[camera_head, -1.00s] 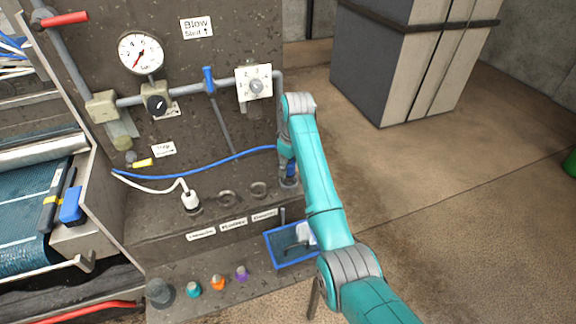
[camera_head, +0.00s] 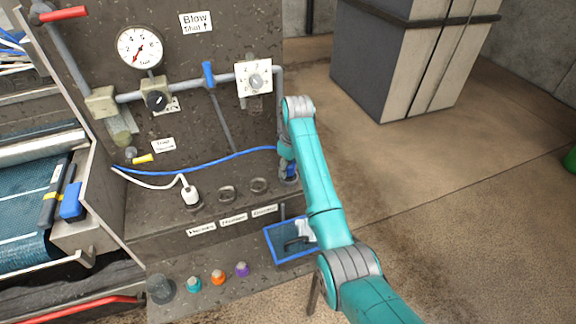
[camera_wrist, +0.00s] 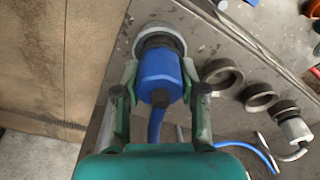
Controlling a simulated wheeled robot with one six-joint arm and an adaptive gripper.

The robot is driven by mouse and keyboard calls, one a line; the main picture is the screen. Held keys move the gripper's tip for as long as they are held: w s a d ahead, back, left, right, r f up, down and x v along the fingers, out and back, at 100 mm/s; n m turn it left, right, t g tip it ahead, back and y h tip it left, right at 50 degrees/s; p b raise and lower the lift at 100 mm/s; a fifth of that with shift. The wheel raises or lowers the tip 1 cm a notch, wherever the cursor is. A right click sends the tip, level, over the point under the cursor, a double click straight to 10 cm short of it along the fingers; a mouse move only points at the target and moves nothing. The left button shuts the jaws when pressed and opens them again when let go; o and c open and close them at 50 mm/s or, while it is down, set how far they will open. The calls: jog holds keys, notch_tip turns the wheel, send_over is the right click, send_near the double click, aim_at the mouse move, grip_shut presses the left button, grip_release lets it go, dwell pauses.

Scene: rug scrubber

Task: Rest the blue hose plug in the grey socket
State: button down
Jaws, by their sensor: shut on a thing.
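The blue hose plug (camera_wrist: 160,75) is between the two fingers of my gripper (camera_wrist: 160,82), which is shut on it. Its dark front collar meets the light grey ring of the grey socket (camera_wrist: 172,33); I cannot tell how deep it sits. In the head view the plug (camera_head: 291,170) shows as a small blue patch at the socket (camera_head: 290,182), at the right end of the ledge, partly hidden by my arm. The blue hose (camera_head: 195,167) runs left from there across the panel.
Two empty ring sockets (camera_head: 227,193) (camera_head: 259,186) and a white plug (camera_head: 190,194) in another socket stand along the ledge to the left. A blue tray (camera_head: 271,243) is below, beside my arm. Coloured caps (camera_head: 218,278) line the lower shelf. A valve pipe (camera_head: 190,90) crosses above.

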dwell(0.3)
jog(key=c, duration=0.6)
grip_release()
jog(key=shift+s+d+r, duration=0.1)
jog(key=shift+r, duration=1.15)
jog(key=shift+s+d+r, duration=0.1)
jog(key=shift+d+r, duration=0.05)
jog(key=shift+r, duration=1.15)
jog(key=shift+s+d+r, duration=0.1)
jog(key=shift+r, duration=1.15)
jog(key=shift+d, duration=0.1)
